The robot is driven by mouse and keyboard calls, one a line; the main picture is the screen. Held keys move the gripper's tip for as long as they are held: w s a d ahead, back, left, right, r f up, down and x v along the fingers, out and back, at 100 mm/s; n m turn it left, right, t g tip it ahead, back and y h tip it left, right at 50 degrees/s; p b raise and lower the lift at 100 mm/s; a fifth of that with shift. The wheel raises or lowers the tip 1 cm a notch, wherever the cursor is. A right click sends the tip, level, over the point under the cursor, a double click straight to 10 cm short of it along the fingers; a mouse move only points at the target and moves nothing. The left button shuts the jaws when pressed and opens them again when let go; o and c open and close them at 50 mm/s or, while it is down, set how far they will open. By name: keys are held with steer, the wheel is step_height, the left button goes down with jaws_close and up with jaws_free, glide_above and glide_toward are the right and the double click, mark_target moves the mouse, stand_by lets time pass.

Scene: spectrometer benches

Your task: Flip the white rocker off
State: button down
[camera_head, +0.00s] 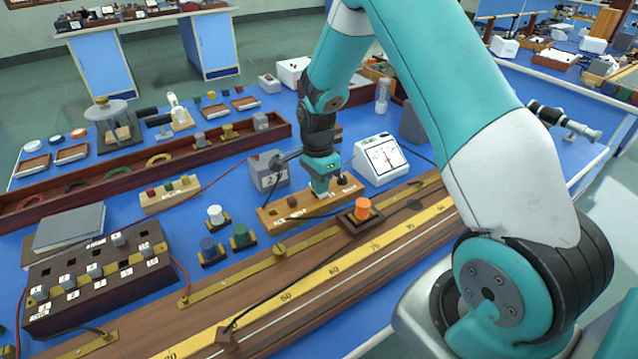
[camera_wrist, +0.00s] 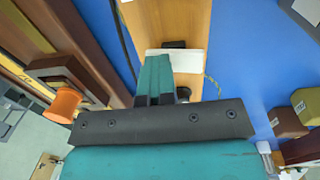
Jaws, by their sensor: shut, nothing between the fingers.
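My gripper (camera_head: 321,188) points down over a light wooden switch board (camera_head: 283,219) in the middle of the bench. In the wrist view its two teal fingers (camera_wrist: 155,62) are together with nothing between them. A white piece (camera_wrist: 189,62) lies across the wooden board (camera_wrist: 178,17) at the fingertips, partly covered by them; it may be the white rocker or a label plate. A black knob (camera_wrist: 174,44) shows just past it. In the head view the gripper hides this spot, and I cannot tell the rocker's tilt or whether the fingers touch it.
A white-faced meter (camera_head: 381,158) stands right of the gripper, and a grey box (camera_head: 268,172) behind left. An orange knob (camera_head: 362,208) sits in front, above the long scale (camera_head: 300,290). Black wires cross the board.

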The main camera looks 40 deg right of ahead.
steer(key=shift+w+d+r, duration=0.1)
steer(key=shift+w+r, duration=0.1)
steer(key=shift+w, duration=0.55)
step_height(320, 180, up, 14)
steer(key=w+p, duration=0.2)
steer(key=shift+f, duration=0.15)
steer(key=b, duration=0.2)
steer(key=s+b, duration=0.1)
steer(key=b, duration=0.1)
steer(key=shift+s+a+g+b, duration=0.2)
steer(key=shift+a+g+b, duration=0.1)
steer(key=shift+b, duration=0.1)
steer(key=f, duration=0.4)
steer(key=s+f, duration=0.1)
steer(key=f, duration=0.4)
steer(key=s+f+p, duration=0.1)
steer(key=f, duration=0.3)
steer(key=shift+f, duration=0.4)
